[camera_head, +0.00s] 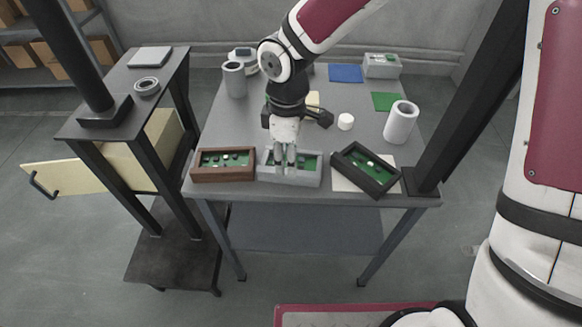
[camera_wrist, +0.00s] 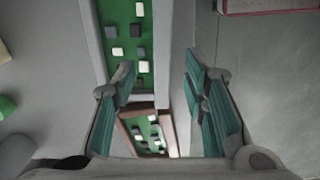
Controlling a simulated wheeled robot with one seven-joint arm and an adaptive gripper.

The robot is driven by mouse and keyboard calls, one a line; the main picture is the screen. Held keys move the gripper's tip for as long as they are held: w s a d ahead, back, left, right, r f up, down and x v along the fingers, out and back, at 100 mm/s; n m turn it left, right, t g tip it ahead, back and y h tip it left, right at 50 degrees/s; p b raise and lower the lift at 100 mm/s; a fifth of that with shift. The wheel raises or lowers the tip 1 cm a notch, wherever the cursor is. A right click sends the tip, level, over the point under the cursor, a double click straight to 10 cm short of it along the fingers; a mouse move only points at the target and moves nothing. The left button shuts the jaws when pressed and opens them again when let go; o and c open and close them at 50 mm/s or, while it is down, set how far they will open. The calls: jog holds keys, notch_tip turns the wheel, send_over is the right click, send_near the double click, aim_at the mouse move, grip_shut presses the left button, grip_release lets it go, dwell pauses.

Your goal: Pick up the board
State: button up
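A green board with black and white parts (camera_head: 307,163) lies in a grey tray (camera_head: 291,181) at the table's front edge; the board also shows in the wrist view (camera_wrist: 124,35). My gripper (camera_head: 287,164) points down at this tray and hides the middle of the board. In the wrist view its two fingers (camera_wrist: 160,82) are apart, with the tray's side wall (camera_wrist: 163,45) seen between them. I cannot tell whether they touch it. A brown tray (camera_head: 224,176) with a green board stands to the left. A black tray (camera_head: 364,181) with another green board stands tilted to the right.
White cylinders (camera_head: 401,122) (camera_head: 234,80) stand on the table, with a small white roll (camera_head: 346,121) between them. Blue (camera_head: 345,73) and green (camera_head: 386,101) sheets lie farther back. A dark post (camera_head: 480,90) rises at right; a side stand (camera_head: 120,90) with an open drawer is at left.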

notch_tip(320, 180, down, 5)
jog(key=shift+s+f+b, duration=0.1)
jog(key=shift+s+b, duration=0.05)
jog(key=shift+b, duration=0.3)
jog(key=shift+c, duration=0.2)
grip_shut()
